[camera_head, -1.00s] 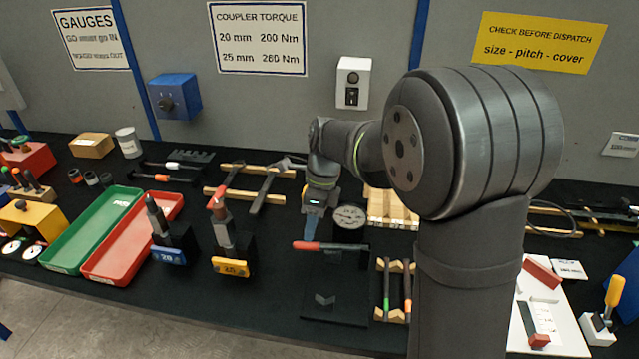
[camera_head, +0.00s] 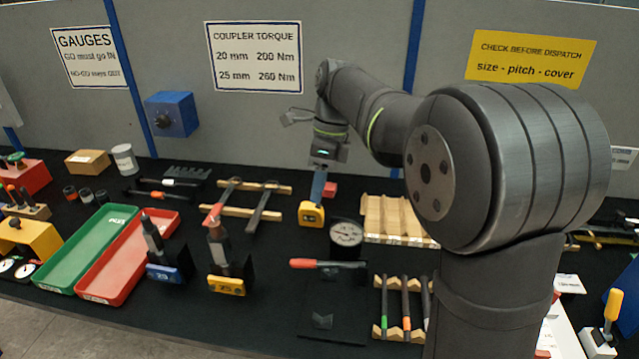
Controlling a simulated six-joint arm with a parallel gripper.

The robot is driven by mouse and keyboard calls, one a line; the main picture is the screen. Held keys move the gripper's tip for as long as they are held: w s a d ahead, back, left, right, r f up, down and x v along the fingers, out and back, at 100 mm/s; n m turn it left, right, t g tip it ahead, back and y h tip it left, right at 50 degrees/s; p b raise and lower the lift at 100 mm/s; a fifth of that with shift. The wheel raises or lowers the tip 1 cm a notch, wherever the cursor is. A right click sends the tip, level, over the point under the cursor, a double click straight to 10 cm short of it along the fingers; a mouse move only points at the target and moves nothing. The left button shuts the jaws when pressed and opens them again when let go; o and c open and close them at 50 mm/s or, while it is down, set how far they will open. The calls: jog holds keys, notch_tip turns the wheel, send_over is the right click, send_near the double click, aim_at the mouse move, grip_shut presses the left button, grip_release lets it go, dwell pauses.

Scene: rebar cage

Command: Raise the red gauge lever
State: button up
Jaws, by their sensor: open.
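The red-handled lever (camera_head: 303,263) lies about level, its bar reaching right toward the black stand below the round dial gauge (camera_head: 346,233). My gripper (camera_head: 317,190) is up and behind the lever, apart from it. It points down, with a blue finger showing. It is open, though its second finger is hard to make out. A yellow block-like item (camera_head: 311,214) shows just below the fingertip; I cannot tell whether they touch. The lever's handle is in plain sight.
A black plate (camera_head: 330,318) lies in front of the lever. A wooden rack with several rods (camera_head: 403,309) stands to the right. Upright tools with blue (camera_head: 166,274) and yellow (camera_head: 226,285) labels stand to the left. A slatted wooden tray (camera_head: 395,218) is behind the gauge.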

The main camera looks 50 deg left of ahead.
aim_at(305, 261)
jog(key=shift+f, duration=0.1)
dwell(0.3)
jog(key=x, duration=1.7)
jog(key=shift+f, duration=0.3)
